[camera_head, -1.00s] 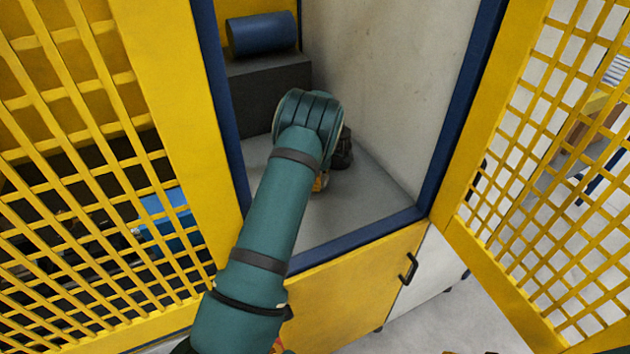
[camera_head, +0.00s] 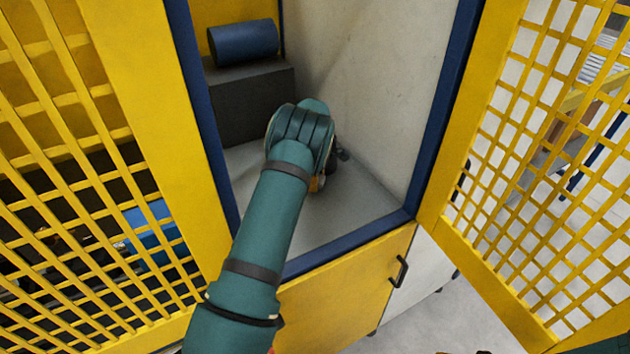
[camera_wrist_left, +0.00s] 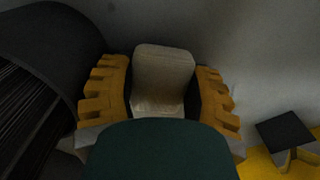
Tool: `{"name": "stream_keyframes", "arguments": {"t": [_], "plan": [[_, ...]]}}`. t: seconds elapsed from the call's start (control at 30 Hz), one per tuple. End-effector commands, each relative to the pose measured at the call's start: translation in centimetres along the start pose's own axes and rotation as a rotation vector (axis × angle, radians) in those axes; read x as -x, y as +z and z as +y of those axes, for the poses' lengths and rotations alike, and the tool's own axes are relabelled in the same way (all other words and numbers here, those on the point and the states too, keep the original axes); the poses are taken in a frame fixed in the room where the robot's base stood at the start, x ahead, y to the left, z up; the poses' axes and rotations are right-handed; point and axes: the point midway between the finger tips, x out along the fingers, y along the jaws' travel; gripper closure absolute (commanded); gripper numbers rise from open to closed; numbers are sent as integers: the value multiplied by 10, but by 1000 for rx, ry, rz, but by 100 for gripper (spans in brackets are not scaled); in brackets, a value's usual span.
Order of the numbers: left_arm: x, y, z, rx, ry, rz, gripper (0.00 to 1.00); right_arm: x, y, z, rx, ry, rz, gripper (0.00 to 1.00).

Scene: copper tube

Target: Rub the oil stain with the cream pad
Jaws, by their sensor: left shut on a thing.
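The cream pad (camera_wrist_left: 163,75) is a pale rounded block between the yellow fingers of my left gripper (camera_wrist_left: 163,95) in the left wrist view. The gripper is shut on it. In the head view my left arm reaches into the open cabinet, and its wrist hides the pad and most of the gripper. The hand is low, in front of the pale right inner wall (camera_head: 370,70) and over the grey cabinet floor (camera_head: 350,210). I cannot make out the oil stain in either view. I cannot tell whether the pad touches a surface. My right gripper is not clearly in view.
A dark blue cylinder (camera_head: 243,43) lies on a dark grey block (camera_head: 250,100) at the cabinet's back left. Yellow mesh doors flank the opening, left (camera_head: 180,120) and right (camera_head: 450,190). A blue frame (camera_head: 350,238) edges it. The front right of the cabinet floor is clear.

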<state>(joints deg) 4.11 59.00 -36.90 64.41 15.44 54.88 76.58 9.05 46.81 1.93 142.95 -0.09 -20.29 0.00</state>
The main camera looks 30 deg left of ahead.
Motion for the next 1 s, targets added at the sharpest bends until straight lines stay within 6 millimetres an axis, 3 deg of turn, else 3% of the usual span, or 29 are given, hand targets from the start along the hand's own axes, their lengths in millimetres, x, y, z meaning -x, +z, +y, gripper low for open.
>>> {"name": "stream_keyframes", "arguments": {"t": [0.53,1.0], "plan": [[52,0,0,-1,1,0,76,27,-4,-11,0,0,0,53],[57,0,0,0,1,0,76,28,-4,-11,0,0,0,53]]}}
